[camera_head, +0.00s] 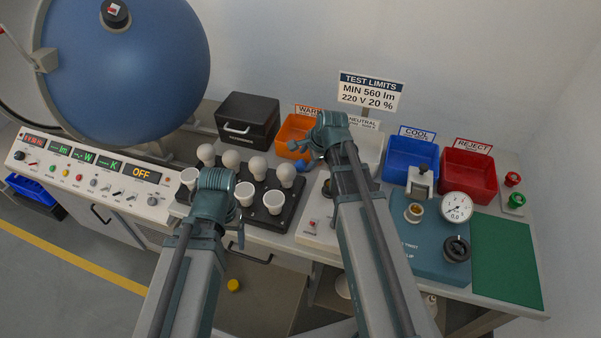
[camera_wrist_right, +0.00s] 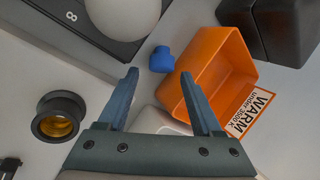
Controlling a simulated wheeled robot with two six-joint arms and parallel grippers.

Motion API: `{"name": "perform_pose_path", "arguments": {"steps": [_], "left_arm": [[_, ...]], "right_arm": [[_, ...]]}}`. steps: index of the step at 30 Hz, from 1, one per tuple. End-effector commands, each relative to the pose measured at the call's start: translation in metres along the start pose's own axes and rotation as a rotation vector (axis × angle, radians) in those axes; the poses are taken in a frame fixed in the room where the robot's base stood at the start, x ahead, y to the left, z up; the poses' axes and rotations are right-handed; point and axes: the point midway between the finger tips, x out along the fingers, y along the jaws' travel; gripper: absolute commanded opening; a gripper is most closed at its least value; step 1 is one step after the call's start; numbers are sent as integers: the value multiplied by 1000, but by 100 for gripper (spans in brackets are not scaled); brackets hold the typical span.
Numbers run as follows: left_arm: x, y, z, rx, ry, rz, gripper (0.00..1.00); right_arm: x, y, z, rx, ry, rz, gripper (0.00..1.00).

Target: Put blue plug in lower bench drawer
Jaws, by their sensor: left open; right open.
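The blue plug (camera_wrist_right: 162,59) lies on the bench top beside the orange bin, just past and between my right fingertips in the right wrist view. In the head view a small blue patch (camera_head: 303,164) shows beside my right gripper (camera_head: 303,148), partly hidden by it. My right gripper (camera_wrist_right: 159,77) is open and empty, with the plug apart from its fingers. My left gripper (camera_head: 236,236) is open at the bench's front edge, close to a dark drawer handle (camera_head: 251,258). Its fingers are small and partly hidden. A brown space shows under the bench; I cannot tell whether it is an open drawer.
The orange WARM bin (camera_wrist_right: 222,72) is right beside the plug. A bulb rack (camera_head: 262,208) stands left of my right arm, and a black case (camera_head: 247,120) behind it. Blue (camera_head: 411,158) and red (camera_head: 468,174) bins stand at right.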

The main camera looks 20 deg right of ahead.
Motion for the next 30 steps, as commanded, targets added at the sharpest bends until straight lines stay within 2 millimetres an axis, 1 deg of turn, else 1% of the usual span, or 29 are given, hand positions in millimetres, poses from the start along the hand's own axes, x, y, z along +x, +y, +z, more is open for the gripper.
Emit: {"name": "perform_pose_path", "arguments": {"steps": [1, 5, 8, 11, 18, 20, 22, 28, 29, 30], "left_arm": [[3, 0, 0, 0, 0, 0, 79], [2, 0, 0, 0, 0, 0, 79], [6, 1, 0, 0, 0, 0, 79], [14, 1, -1, 0, 0, 0, 79], [42, 4, -2, 0, 0, 0, 79], [47, 4, -3, 0, 0, 0, 79], [48, 5, -3, 0, 0, 0, 79], [46, 4, -3, 0, 0, 0, 79], [46, 4, -3, 0, 0, 0, 79], [46, 4, -3, 0, 0, 0, 79]], "right_arm": [[3, 0, 0, 0, 0, 0, 67], [2, 0, 0, 0, 0, 0, 67], [7, 0, 0, 0, 0, 0, 67], [16, -1, 1, 0, 0, 0, 67], [48, -2, 2, -1, 0, 0, 67], [53, -2, 2, -1, 0, 0, 67], [55, -3, 2, 0, 0, 0, 67], [53, -4, 3, 0, 0, 0, 67], [53, -3, 3, 0, 0, 0, 65], [53, -3, 3, 0, 0, 0, 58]]}}
